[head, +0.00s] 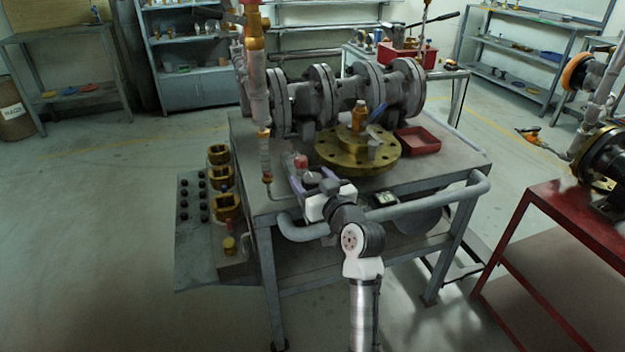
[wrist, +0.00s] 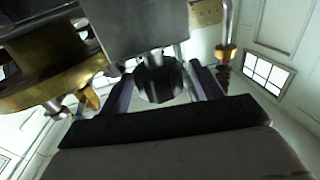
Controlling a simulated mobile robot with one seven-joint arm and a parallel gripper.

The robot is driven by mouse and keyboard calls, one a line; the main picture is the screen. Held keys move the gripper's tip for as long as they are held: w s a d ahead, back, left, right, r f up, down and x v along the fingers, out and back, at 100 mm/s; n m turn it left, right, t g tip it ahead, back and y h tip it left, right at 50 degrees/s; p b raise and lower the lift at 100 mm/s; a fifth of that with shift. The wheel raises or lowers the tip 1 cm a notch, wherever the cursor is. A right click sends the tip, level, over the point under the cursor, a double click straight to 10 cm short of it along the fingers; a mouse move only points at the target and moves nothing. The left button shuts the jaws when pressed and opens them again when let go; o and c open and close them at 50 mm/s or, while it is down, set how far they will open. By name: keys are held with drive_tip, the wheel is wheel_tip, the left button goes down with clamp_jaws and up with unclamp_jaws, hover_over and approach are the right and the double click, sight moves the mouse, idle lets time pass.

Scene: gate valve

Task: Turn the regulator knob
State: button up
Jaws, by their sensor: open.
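A dark, ribbed round knob (wrist: 157,84) shows in the wrist view, joined by a short stem to a grey block (wrist: 135,28). My gripper (wrist: 165,80) is open, with one purple finger on each side of the knob. I cannot tell whether either finger touches it. In the head view my gripper (head: 311,178) is low over the front of the grey workbench (head: 266,190), left of the brass flange (head: 328,160). A small red part (head: 300,162) shows just beyond it. The knob itself cannot be made out there.
A large grey pipe valve (head: 322,95) stands at the back of the bench, with an upright pipe (head: 258,90) at its left. A red tray (head: 417,140) is at the right. A grey rail (head: 425,207) runs along the front. A red table (head: 560,225) stands apart at right.

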drive_tip(key=c, duration=1)
drive_tip(key=shift+o, duration=0.2)
drive_tip(key=shift+h+p, duration=0.3)
drive_tip(key=shift+p, duration=0.2)
